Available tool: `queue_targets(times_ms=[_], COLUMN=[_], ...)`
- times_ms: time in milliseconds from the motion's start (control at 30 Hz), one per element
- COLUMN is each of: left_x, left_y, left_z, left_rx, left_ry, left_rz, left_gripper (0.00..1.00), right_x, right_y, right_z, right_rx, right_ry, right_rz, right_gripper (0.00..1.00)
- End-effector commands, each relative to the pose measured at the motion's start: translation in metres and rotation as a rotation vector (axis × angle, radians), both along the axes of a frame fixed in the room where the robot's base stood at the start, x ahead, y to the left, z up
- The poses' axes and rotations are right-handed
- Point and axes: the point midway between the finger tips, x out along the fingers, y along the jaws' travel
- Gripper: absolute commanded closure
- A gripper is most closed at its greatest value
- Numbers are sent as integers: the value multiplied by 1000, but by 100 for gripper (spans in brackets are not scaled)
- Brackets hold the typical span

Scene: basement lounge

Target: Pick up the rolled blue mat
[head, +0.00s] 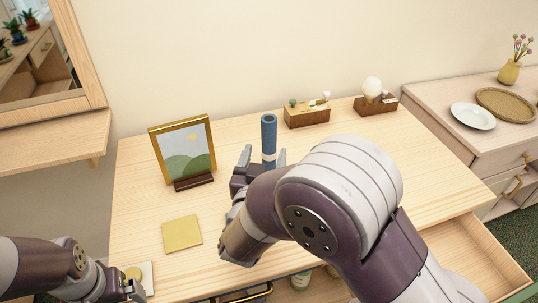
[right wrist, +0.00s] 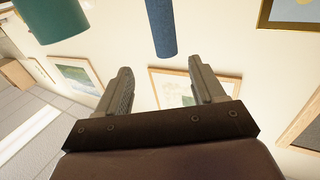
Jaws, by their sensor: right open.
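The rolled blue mat (head: 269,128) stands upright on the wooden table, with a pale band near its lower part. It also shows in the right wrist view (right wrist: 161,28), beyond the fingertips and in line with the gap between them. My right gripper (head: 264,158) is open, with one finger to each side of the mat in the head view. In the right wrist view its two fingers (right wrist: 163,82) are apart with nothing between them. The mat's foot is hidden by the gripper. My left gripper (head: 130,287) is low at the left; its fingers are too unclear to judge.
A gold-framed picture (head: 183,150) stands left of the mat. A yellow square (head: 182,234) lies in front of it. Two wooden blocks with small items (head: 307,117) (head: 376,104) stand behind and right. An open drawer (head: 470,255) juts out at the table's front right.

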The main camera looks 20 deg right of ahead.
Motion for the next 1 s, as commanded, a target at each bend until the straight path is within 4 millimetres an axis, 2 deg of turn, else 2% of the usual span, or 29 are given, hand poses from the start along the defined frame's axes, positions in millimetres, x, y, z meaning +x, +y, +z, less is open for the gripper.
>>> queue_targets(times_ms=[133,367,533,633,833,867,1000], left_x=[0,0,0,0,0,0,0], left_y=[0,0,0,0,0,0,0], left_z=[1,2,5,5,5,5,5], left_rx=[0,0,0,0,0,0,0], left_ry=[0,1,0,1,1,1,1], left_rz=[0,0,0,0,0,0,0], left_gripper=[0,0,0,0,0,0,0], right_x=[30,58,89,98,99,99,99], right_y=[-19,-32,-43,-48,-49,-49,-48], right_z=[0,0,1,1,0,0,0], right_rx=[1,2,3,3,3,3,3], right_ry=[1,2,2,2,3,3,3], right_rz=[-5,-1,0,2,3,3,3], right_gripper=[32,32,32,32,32,35,80])
